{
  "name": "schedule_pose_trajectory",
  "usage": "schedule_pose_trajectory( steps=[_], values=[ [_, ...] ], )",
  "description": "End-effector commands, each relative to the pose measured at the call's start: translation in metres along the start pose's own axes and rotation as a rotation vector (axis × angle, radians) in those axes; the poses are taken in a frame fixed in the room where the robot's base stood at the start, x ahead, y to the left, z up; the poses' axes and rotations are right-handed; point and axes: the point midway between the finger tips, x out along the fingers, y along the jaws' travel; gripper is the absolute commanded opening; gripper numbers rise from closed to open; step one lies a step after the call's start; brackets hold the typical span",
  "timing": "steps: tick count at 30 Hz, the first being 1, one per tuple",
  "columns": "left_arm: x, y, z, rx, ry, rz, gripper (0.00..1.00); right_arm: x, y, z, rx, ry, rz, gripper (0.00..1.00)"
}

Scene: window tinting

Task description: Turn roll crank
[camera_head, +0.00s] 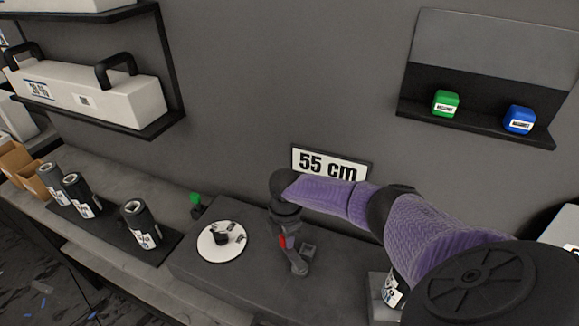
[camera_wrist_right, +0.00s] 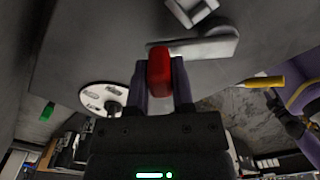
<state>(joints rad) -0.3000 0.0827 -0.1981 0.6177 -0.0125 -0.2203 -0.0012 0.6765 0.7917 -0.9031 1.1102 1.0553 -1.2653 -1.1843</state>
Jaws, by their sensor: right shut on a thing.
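The roll crank is a grey arm (camera_head: 299,265) with a red handle (camera_head: 283,241), on the dark bench box below the "55 cm" sign. My right gripper (camera_head: 287,240) reaches down to it from above. In the right wrist view, the red handle (camera_wrist_right: 159,72) sits between the two fingers, which are shut on it. The grey crank arm (camera_wrist_right: 207,47) lies just beyond. My wrist hides part of the handle in the head view. My left gripper does not show in the head view.
A white disc (camera_head: 209,254) with a black hub lies left of the crank. Several dark cans (camera_head: 141,227) stand further left. The "55 cm" sign (camera_head: 331,165) is close behind my right arm. A wall shelf (camera_head: 475,124) holds green and blue blocks.

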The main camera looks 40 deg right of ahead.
Motion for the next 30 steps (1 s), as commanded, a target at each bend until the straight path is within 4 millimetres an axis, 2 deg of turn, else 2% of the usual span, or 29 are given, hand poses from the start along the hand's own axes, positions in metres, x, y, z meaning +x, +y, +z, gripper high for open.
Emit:
schedule_pose_trajectory(
  steps=[10, 20, 21, 24, 25, 26, 30],
  values=[
    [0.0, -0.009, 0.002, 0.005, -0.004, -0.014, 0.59, -0.001, 0.001, -0.004, -0.054, 0.003, 0.002, 0.0],
    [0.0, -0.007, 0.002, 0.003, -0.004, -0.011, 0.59, -0.001, 0.0, -0.004, -0.054, 0.003, 0.002, 0.0],
    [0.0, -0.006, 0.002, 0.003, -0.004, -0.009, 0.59, -0.001, 0.0, -0.004, -0.054, 0.003, 0.002, 0.36],
    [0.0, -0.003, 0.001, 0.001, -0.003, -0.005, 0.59, 0.0, 0.0, -0.004, -0.054, 0.002, 0.001, 0.57],
    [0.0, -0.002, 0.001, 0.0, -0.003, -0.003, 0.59, 0.0, 0.0, -0.004, -0.054, 0.002, 0.001, 0.63],
    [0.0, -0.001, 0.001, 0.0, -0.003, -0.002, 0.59, 0.0, 0.0, -0.004, -0.054, 0.002, 0.001, 0.65],
    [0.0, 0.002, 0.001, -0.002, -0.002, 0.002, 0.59, 0.0, 0.0, -0.004, -0.054, 0.001, 0.0, 0.65]
  ],
)
